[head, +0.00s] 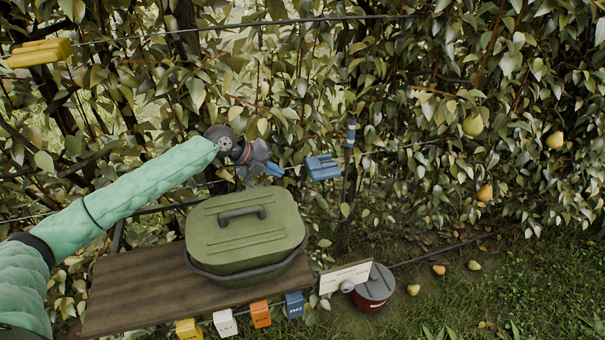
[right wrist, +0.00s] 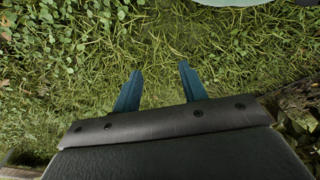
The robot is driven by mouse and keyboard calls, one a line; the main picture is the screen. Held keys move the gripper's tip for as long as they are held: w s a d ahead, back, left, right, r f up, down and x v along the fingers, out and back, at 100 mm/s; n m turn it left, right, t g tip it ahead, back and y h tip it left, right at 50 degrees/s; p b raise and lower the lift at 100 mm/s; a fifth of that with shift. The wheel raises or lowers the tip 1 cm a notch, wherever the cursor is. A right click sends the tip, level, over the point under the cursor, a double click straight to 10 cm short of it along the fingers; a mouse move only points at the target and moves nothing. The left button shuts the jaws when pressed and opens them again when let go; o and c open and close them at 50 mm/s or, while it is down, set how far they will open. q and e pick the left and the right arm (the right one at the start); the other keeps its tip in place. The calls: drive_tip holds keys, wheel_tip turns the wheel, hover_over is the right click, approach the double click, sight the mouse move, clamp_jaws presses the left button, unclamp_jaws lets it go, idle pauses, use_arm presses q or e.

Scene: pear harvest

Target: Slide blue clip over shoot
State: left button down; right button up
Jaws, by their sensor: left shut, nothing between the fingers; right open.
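A blue clip (head: 322,167) sits in front of the leafy hedge, at the height of a thin horizontal wire. Just right of it is a thin upright stem or post with a blue band (head: 351,132); I cannot tell whether the clip is around any shoot. My left gripper (head: 278,170) is just left of the clip, its blue fingers shut and empty, pointing toward it. A small gap seems to lie between them. My right gripper (right wrist: 158,80) is open and empty above grass in the right wrist view. It does not show in the head view.
A green lidded box (head: 246,225) stands on a wooden shelf (head: 140,291) below my left arm. Yellow, white, orange and blue tags (head: 294,305) hang along its front edge. A grey-lidded pot (head: 376,284) stands on the grass. A yellow clip (head: 40,53) is at upper left. Pears (head: 473,125) hang right.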

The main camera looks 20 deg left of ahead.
sight(328, 172)
use_arm(q)
drive_tip(key=w+d+f+p, duration=0.4)
drive_tip(key=d+p, duration=0.1)
drive_tip(key=d, duration=0.2)
drive_tip(key=shift+w, duration=0.35)
use_arm(e)
drive_tip(key=s+d+f, duration=0.4)
drive_tip(key=f, duration=0.6)
drive_tip(key=shift+s+d+t, duration=0.2)
drive_tip(key=shift+s+t, duration=0.2)
use_arm(q)
drive_tip(key=shift+f, duration=0.1)
use_arm(e)
drive_tip(key=shift+f, duration=0.15)
